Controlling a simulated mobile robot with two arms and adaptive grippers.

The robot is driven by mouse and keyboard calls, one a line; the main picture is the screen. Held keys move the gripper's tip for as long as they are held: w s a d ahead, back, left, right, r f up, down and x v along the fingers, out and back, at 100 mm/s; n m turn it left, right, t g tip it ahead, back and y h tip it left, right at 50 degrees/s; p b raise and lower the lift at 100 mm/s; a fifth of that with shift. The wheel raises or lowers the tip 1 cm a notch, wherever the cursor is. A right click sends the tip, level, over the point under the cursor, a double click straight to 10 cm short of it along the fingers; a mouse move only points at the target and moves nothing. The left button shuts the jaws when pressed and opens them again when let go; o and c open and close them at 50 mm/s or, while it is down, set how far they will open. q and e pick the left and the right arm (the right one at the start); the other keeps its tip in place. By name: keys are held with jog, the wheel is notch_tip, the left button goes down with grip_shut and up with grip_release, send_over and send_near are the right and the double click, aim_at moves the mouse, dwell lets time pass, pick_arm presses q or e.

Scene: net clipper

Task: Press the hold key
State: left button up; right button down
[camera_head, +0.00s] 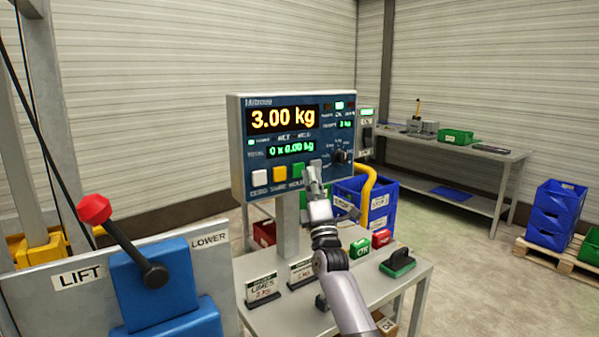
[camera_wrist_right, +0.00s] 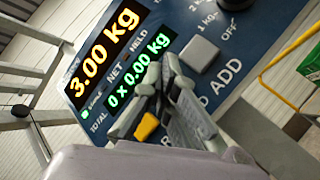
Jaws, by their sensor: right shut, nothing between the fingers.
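The indicator box (camera_head: 240,150) stands on a post and reads 3.00 kg above 0 x 0.00 kg. Along its lower edge sit a white key (camera_head: 259,176), an orange key (camera_head: 279,173), the green hold key (camera_head: 298,170) and a grey key (camera_head: 316,163). My right gripper (camera_head: 313,175) is shut and empty in front of the right-hand keys. In the right wrist view its fingertips (camera_wrist_right: 166,75) lie between the orange key (camera_wrist_right: 147,126) and the grey key (camera_wrist_right: 199,54), covering the hold key. I cannot tell whether they touch it. My left gripper is out of view.
A rotary knob (camera_head: 341,156) sits right of the keys. A blue lever unit with a red knob (camera_head: 94,209) stands at left.

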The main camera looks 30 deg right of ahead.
jog(key=shift+h, duration=0.3)
jog(key=shift+w, duration=0.4)
jog(key=shift+w, duration=0.4)
dwell(0.6)
jog(key=shift+s+p, duration=0.6)
jog(key=shift+s, duration=0.25)
